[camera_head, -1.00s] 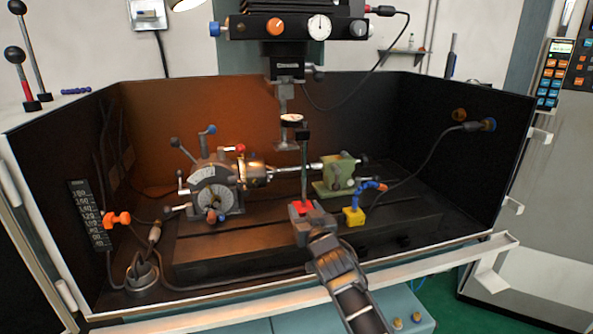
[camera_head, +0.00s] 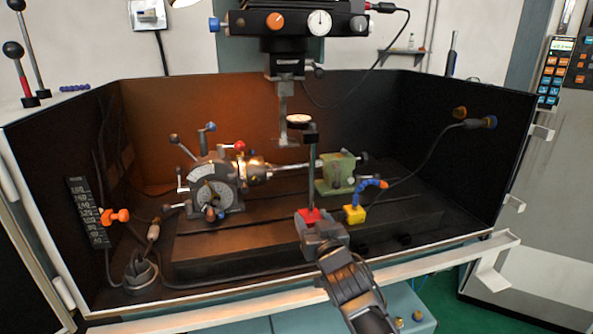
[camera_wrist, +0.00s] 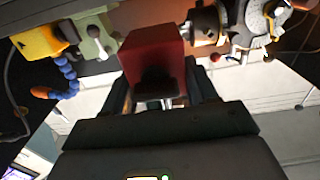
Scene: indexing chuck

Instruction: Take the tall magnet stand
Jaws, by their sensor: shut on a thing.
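The tall magnet stand has a red base (camera_head: 311,215), a thin upright post (camera_head: 312,165) and a dial at its top (camera_head: 299,119). My gripper (camera_head: 318,225) is shut on the red base at the front of the machine table. In the wrist view the red base (camera_wrist: 152,55) fills the space between the fingers. The stand is nearly upright in the head view. Its post is not clear in the wrist view, and I cannot tell whether the base touches the table.
A yellow block with a blue hose (camera_head: 355,214) stands close on the right. A green tailstock (camera_head: 338,172) is behind it. The indexing chuck (camera_head: 214,188) stands at the left. The spindle (camera_head: 284,90) hangs above. The tray's front rim (camera_head: 440,253) lies under my arm.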

